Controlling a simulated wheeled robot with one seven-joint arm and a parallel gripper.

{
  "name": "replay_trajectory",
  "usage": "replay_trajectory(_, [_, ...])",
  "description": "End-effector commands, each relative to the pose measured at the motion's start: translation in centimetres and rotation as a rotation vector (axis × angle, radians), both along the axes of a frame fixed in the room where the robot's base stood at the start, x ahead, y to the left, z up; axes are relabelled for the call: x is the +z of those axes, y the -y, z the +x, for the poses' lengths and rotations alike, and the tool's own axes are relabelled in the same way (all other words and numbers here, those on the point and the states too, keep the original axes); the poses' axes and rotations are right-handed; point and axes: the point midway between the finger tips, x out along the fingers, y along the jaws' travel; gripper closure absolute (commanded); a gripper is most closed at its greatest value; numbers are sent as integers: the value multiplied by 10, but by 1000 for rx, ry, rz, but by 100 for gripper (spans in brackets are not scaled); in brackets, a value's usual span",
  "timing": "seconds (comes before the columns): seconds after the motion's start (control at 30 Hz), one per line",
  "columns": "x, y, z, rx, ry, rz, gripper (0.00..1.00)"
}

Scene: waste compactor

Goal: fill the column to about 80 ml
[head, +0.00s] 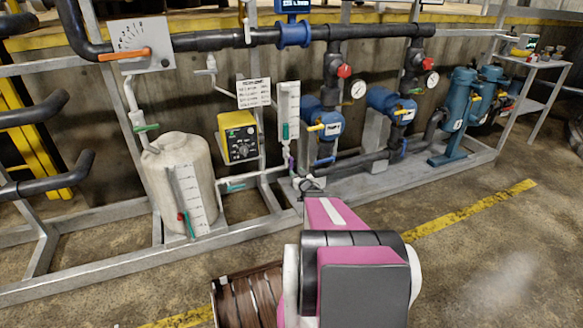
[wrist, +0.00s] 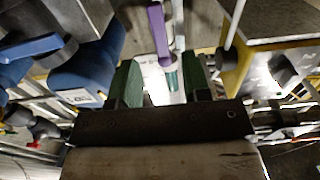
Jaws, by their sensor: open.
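The column (head: 289,108) is a slim clear tube on a white graduated board on the rack, with green at its lower part; the level is too small to read. A purple valve handle (head: 291,162) is below it. My gripper (head: 309,185) is just below and right of the handle in the head view, partly hidden by my pink arm. In the wrist view, my gripper (wrist: 160,88) has its two green fingers apart. The purple handle (wrist: 158,35) points into the gap between them from above; I see no finger touching it.
A yellow dosing pump (head: 238,137) is left of the column, and a white tank (head: 180,180) with a scale stands further left. The floor in front is mostly clear.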

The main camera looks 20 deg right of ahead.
Motion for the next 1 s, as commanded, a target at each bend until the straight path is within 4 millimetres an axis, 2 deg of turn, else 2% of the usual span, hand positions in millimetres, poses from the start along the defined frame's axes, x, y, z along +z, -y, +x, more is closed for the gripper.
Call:
replay_trajectory(0.03, [-1,0,12,1,1,-1,56])
replay_trajectory(0.1, [-2,0,25,1,1,-1,56])
replay_trajectory(0.33, [-1,-2,62,1,1,-1,56])
replay_trajectory(0.5, [-1,-2,72,0,-1,0,56])
replay_trajectory(0.73, [0,-3,72,-1,-1,0,56])
replay_trajectory(0.77, [0,-3,72,-1,-1,0,63])
replay_trajectory(0.8, [0,-3,72,-1,-1,0,76])
replay_trajectory(0.87, [0,-3,72,-1,-1,0,95])
replay_trajectory(0.9, [0,-3,72,-1,-1,0,100])
replay_trajectory(1.0, [0,-3,72,-1,-1,0,100])
